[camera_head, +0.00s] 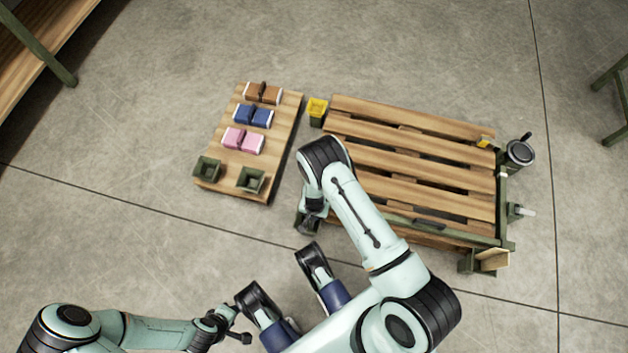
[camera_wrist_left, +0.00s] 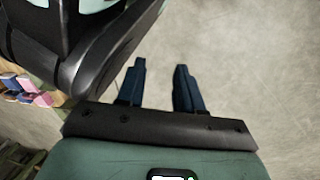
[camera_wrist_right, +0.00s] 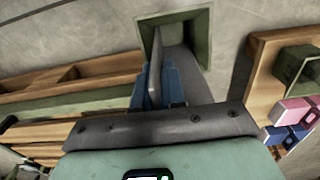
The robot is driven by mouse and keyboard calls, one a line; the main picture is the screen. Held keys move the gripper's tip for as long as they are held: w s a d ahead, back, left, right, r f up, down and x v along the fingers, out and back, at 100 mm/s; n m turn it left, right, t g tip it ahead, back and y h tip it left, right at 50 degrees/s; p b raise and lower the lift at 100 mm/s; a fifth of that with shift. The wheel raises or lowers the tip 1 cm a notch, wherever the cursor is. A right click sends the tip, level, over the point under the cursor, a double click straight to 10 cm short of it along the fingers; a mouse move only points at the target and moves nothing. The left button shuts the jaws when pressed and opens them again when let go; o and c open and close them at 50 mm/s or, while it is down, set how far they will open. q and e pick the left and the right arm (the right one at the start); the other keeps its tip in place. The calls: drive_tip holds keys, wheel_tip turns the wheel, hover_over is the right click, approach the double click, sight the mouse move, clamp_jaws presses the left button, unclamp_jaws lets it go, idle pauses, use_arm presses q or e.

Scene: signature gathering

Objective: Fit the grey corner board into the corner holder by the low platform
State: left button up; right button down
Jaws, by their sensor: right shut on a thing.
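The slatted low platform (camera_head: 415,172) fills the middle right of the head view. The green corner holder (camera_wrist_right: 204,33) is a square, open-mouthed box at the top of the right wrist view, beside the platform's near-left corner. My right gripper (camera_wrist_right: 160,80) is shut on the grey corner board (camera_wrist_right: 192,72), an angled board with one flange between the blue fingers. The board's far end overlaps the holder's mouth; how deep it sits I cannot tell. In the head view my right arm largely hides board and holder. My left gripper (camera_wrist_left: 161,75) is open and empty, away from the platform.
A wooden board (camera_head: 283,160) left of the platform bears brown, blue and pink bundles and two green boxes. A yellow piece (camera_head: 317,105) stands in a holder at the platform's far-left corner. A grey round container (camera_head: 520,152) is at the right.

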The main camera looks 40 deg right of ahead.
drive_tip(key=shift+f, duration=0.1)
drive_tip(key=c, duration=1.2)
unclamp_jaws()
